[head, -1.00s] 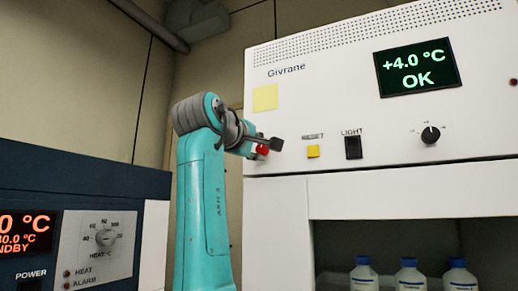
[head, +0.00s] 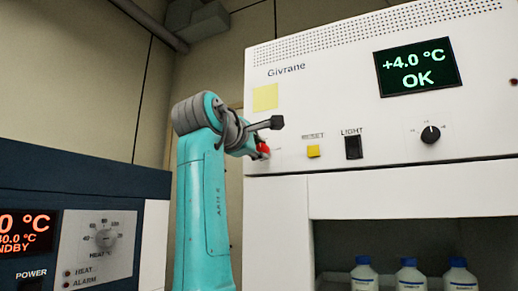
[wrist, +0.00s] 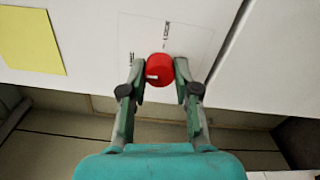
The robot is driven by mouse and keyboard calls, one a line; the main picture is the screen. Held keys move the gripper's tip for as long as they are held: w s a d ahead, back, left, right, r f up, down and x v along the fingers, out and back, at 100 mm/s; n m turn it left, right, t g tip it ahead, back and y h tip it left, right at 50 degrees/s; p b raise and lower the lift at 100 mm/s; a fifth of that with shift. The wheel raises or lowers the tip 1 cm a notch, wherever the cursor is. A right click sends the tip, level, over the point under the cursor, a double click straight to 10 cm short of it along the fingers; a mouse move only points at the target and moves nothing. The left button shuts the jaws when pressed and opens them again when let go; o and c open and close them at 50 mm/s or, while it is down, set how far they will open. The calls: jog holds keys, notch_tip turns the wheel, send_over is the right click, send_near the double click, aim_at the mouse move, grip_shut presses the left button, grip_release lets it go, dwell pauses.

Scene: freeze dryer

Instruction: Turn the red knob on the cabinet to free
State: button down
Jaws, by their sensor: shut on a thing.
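The red knob (wrist: 159,68) sits on the white cabinet front (wrist: 95,50). In the wrist view it lies between the two fingertips of my gripper (wrist: 160,75), which is shut on it, one finger on each side. A white mark shows on the knob's lower left. A small label, seemingly LOCK, is printed beyond the knob; another small marking beside it is too small to read. In the head view the red knob (head: 263,149) shows at the end of my arm, partly hidden by my gripper (head: 257,152).
A yellow note (head: 265,97) is on the cabinet above the knob. To the right are a yellow RESET button (head: 313,151), a black LIGHT switch (head: 353,147) and a black dial (head: 430,134). The display (head: 417,67) reads +4.0 °C OK. A dark blue unit (head: 120,190) stands at left.

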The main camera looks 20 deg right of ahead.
jog(key=c, duration=0.8)
grip_release()
jog(key=shift+c, duration=0.2)
jog(key=v, duration=1.2)
jog(key=shift+f, duration=0.1)
